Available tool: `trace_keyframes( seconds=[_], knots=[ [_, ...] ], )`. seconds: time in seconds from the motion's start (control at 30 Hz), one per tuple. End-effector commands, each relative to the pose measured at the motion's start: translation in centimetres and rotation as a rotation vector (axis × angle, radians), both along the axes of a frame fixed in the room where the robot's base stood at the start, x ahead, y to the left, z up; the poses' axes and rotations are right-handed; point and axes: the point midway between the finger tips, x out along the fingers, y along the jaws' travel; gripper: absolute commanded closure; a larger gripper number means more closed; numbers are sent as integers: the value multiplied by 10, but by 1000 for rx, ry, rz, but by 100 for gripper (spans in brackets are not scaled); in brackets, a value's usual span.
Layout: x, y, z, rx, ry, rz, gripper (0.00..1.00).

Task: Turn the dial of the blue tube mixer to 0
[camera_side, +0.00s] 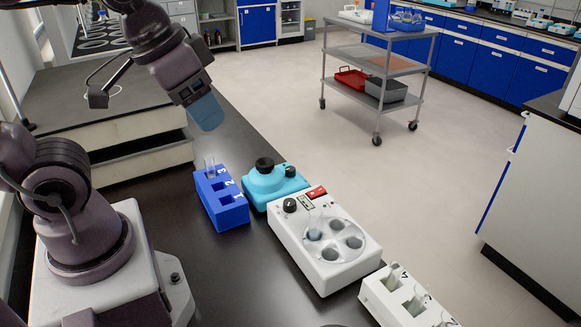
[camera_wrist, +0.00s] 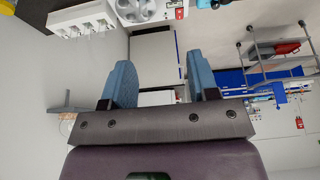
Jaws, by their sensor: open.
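The blue tube mixer (camera_side: 268,190) is a light-blue box on the dark bench in the side view. It has a black round cup (camera_side: 264,164) on top and a small black dial (camera_side: 290,171) at its right. The dial's marks are too small to read. My gripper (camera_side: 207,115) is up in the air, above and left of the mixer, clear of it and pointing down. In the wrist view its two blue fingers (camera_wrist: 160,65) stand apart with nothing between them. I cannot make out the mixer for sure in the wrist view.
A dark-blue rack (camera_side: 222,205) with a tube stands left of the mixer. A white device (camera_side: 300,262) with round wells and its own black knob stands close in front. A white rack (camera_side: 372,296) sits nearer the camera. A grey cart (camera_side: 350,55) stands beyond the bench.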

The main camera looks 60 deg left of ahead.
Motion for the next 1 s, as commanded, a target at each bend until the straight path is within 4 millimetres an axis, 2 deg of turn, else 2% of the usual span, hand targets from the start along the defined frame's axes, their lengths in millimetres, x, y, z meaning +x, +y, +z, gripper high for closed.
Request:
trace_keyframes(
  seconds=[0.17, 0.37, 0.47, 0.6, 0.8, 0.9, 1.0],
  knots=[
    [36, 18, -21, -25, 158, 68, 46],
    [91, 49, -49, -36, 291, 98, 46],
    [119, 68, -70, -35, 348, 96, 46],
    [156, 100, -108, -22, 416, 70, 46],
    [198, 141, -160, 14, 468, -17, 46],
    [218, 155, -172, 43, 456, -83, 46],
    [236, 160, -158, 79, 404, -162, 46]
  ],
)
